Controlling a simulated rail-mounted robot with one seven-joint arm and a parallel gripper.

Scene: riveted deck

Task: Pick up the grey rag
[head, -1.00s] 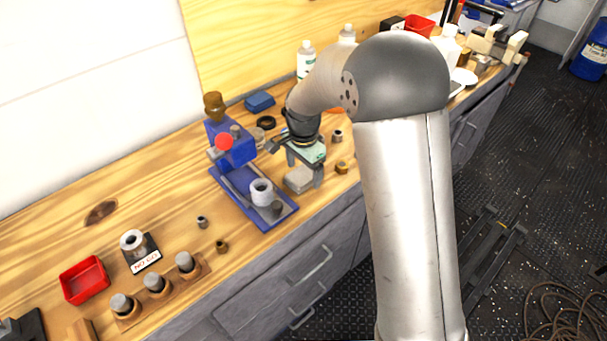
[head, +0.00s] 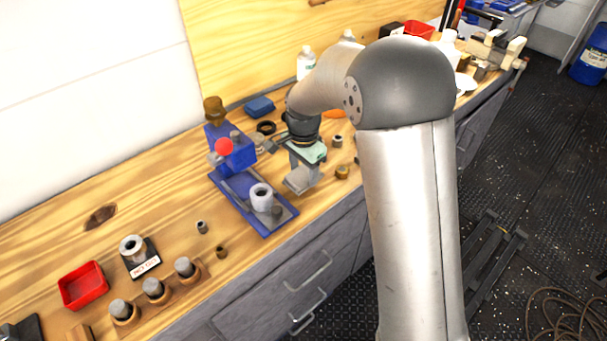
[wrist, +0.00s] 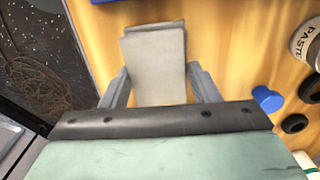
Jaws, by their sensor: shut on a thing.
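The grey rag (head: 301,181) is a pale grey folded pad near the front edge of the wooden bench, right of the blue press. In the wrist view the rag (wrist: 153,62) fills the space between the fingers and reaches beyond their tips. My gripper (head: 303,172) points down over it and is shut on it, one finger at each side. The gripper (wrist: 160,84) also shows in the wrist view. Whether the rag's underside touches the bench cannot be told.
The blue press (head: 236,155) with a red knob stands close on the left. A brass nut (head: 342,172) and a grey nut (head: 337,141) lie on the right. A blue block (head: 259,106) and black ring (head: 266,127) lie behind. Bench drawers (head: 310,270) are below the front edge.

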